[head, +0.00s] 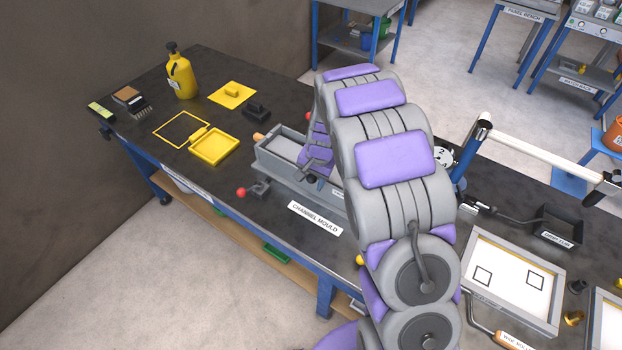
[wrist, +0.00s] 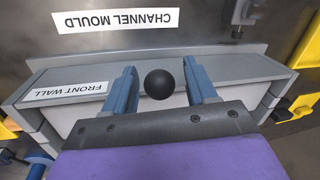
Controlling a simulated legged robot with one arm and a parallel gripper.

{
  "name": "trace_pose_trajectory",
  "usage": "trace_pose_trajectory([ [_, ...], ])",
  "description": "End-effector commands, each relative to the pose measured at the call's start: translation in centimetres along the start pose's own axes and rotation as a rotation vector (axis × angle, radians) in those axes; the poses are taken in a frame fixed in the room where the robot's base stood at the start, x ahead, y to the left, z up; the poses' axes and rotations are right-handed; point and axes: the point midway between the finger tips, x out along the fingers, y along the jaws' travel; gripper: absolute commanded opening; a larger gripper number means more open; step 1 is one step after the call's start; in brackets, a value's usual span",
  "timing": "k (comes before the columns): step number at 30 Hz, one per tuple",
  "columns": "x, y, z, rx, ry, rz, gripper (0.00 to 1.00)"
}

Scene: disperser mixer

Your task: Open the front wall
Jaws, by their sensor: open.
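The channel mould is a long grey trough (head: 285,160) on the dark bench in the head view, partly hidden by my arm. In the wrist view its front wall (wrist: 235,76) is a grey strip with a white "FRONT WALL" label (wrist: 65,91). A round black knob (wrist: 160,84) shows at the middle of this wall. My gripper (wrist: 160,70) is open, with one blue finger on each side of the knob. Gaps show between the knob and both fingers. In the head view the fingers are mostly hidden by my arm.
A red-ball lever (head: 241,192) stands at the mould's near left end. A yellow frame (head: 214,146) and yellow bottle (head: 181,76) are farther left. A white-lined tray (head: 512,278) lies right. The bench front by the "CHANNEL MOULD" label (head: 315,217) is clear.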

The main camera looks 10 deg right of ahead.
Motion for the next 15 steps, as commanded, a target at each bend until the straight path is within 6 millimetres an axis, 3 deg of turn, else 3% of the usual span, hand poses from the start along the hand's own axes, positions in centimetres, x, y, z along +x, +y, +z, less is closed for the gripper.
trace_pose_trajectory([
  [4, -0.02, -0.01, 0.00, 0.000, 0.000, 0.000, 0.57],
  [15, -0.01, -0.01, 0.00, 0.000, 0.000, 0.000, 0.21],
])
